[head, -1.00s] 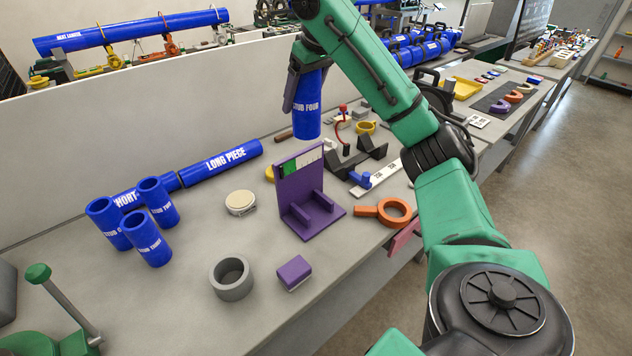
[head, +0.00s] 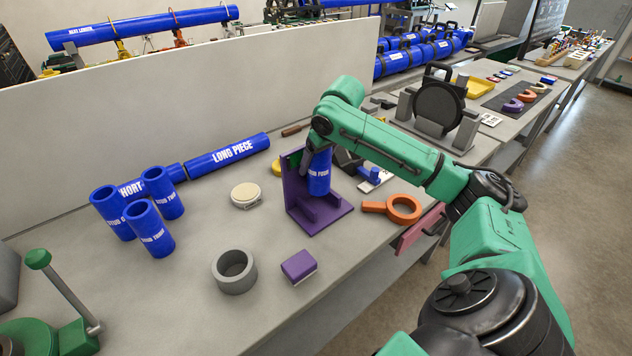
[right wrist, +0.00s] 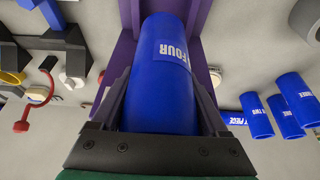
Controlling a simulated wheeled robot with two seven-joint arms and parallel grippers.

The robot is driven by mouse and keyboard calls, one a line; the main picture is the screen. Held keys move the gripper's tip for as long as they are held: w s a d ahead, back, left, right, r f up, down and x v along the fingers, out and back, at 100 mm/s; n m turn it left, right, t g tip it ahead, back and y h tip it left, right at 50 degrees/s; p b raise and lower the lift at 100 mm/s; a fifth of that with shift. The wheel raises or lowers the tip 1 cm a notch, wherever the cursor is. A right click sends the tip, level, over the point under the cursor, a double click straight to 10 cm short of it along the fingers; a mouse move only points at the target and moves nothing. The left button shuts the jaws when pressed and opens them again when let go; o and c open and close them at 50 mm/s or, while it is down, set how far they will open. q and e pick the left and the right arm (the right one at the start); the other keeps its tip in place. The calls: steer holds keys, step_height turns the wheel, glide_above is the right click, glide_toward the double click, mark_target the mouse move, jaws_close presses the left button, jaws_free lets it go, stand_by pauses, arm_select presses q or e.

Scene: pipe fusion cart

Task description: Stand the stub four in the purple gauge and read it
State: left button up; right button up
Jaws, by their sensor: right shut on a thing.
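The blue stub four (head: 319,176) is upright, its white label facing me. My right gripper (head: 317,152) is shut on its upper part. In the right wrist view stub four (right wrist: 163,75) lies between the two dark fingers. The purple gauge (head: 325,221) stands on the bench, an upright back plate with a green patch and a base with raised blocks. Stub four is over the gauge's base, in front of the back plate. I cannot tell whether its lower end touches the base. The arm and stub hide most of the gauge's scale. My left gripper is not in view.
Three other blue stubs (head: 144,229) stand at the left, near the long piece (head: 228,154). A grey ring (head: 234,271), a purple block (head: 299,266), a round cream disc (head: 246,194) and an orange ring with a handle (head: 402,209) lie around the gauge.

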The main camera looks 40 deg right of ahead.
mark_target(327, 158)
step_height(327, 158, down, 7)
steer(key=shift+r+p, duration=0.15)
steer(key=shift+p, duration=0.2)
steer(key=o, duration=1.5)
steer(key=shift+s, duration=0.1)
steer(key=shift+r, duration=0.4)
steer(key=b+v, duration=0.2)
steer(key=v, duration=0.9)
steer(key=shift+s+r, duration=0.1)
steer(key=shift+s, duration=0.15)
steer(key=shift+r, duration=0.1)
